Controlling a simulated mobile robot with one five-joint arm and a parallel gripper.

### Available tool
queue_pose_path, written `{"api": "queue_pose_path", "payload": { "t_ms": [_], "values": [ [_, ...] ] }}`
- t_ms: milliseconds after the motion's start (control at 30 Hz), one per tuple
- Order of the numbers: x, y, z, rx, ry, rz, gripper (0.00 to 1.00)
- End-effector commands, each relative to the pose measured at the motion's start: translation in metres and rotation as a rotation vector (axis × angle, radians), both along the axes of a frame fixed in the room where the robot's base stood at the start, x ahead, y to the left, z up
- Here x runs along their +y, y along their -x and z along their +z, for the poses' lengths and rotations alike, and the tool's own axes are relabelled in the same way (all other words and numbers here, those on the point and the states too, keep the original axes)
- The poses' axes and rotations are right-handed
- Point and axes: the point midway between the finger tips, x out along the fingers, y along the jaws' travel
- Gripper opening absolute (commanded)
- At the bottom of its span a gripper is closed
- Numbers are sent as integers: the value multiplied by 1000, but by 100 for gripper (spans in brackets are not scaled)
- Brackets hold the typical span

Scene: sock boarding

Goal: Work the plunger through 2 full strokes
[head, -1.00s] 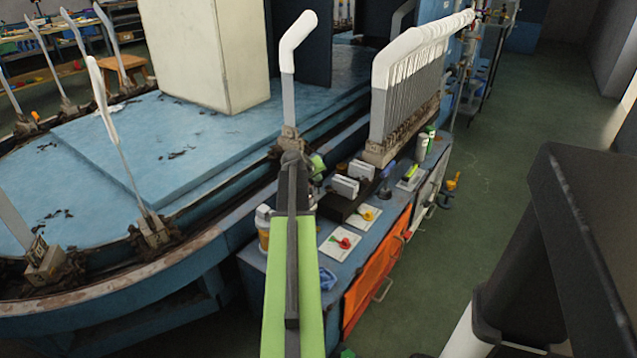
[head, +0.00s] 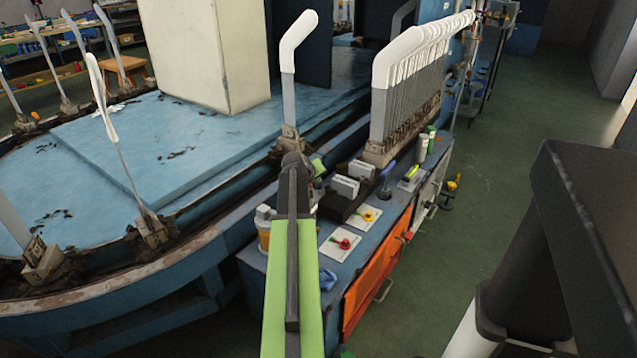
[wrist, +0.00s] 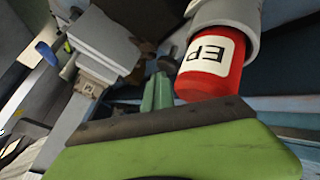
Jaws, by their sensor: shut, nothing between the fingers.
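My gripper (head: 292,162) reaches forward over the blue bench at the end of my green and dark arm in the head view. It is shut and empty. In the wrist view its narrow green fingers (wrist: 157,95) stand together beside a red cylinder (wrist: 211,64). The cylinder has a white label reading EP, upside down, and a grey collar (wrist: 229,17). I cannot tell whether the fingers touch it. No plunger can be made out for certain; my arm hides part of the bench.
A single white form (head: 298,40) rises behind my gripper. The green floor (head: 530,110) at right is open.

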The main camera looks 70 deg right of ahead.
Motion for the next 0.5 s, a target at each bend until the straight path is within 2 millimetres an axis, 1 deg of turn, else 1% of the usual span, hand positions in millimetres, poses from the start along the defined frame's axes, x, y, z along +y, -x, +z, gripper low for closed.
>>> {"api": "queue_pose_path", "payload": {
  "t_ms": [500],
  "values": [
    [0, 1, -9, 0, -5, -2, 0]
  ]
}}
